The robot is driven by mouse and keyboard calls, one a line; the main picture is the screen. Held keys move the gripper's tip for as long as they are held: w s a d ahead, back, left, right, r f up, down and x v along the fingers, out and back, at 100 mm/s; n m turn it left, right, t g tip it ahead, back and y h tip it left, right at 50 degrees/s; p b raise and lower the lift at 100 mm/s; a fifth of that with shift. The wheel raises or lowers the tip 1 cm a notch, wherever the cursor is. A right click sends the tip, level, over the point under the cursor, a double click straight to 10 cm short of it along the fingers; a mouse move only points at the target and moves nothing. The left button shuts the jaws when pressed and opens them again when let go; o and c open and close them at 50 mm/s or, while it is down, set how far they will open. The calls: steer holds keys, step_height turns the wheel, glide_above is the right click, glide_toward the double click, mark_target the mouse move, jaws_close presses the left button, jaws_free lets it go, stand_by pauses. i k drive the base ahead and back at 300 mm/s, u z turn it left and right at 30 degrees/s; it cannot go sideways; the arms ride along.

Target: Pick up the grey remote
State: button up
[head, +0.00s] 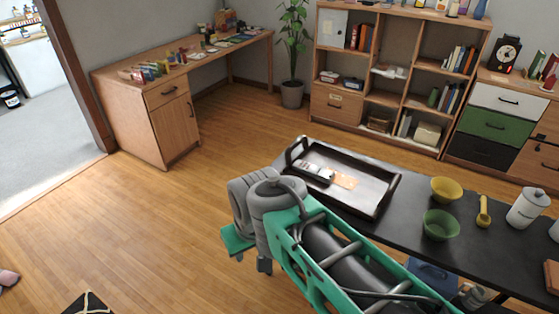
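I cannot make out a grey remote for certain in the head view. A dark tray (378,200) with raised handles stands on the black table. In it lie a small white object with a dark end (313,171), too small to identify, and a flat orange piece (345,181). My green and grey arm reaches up from the lower right, in front of the table. Its grey joint is left of the tray and apart from it. My gripper's fingers cannot be made out clearly, and nothing is visibly held.
The black table (405,235) also bears a yellow bowl (446,189), a green bowl (440,225), a yellow scoop (484,212) and a white canister (527,208). A wooden desk (135,115) and shelves (400,45) line the walls. The wooden floor at left is mostly clear.

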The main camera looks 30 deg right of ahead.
mark_target(306, 169)
steer(key=z, duration=0.25)
steer(key=i, duration=0.8)
steer(key=z, duration=0.95)
steer(key=i, duration=0.3)
steer(key=z, duration=0.2)
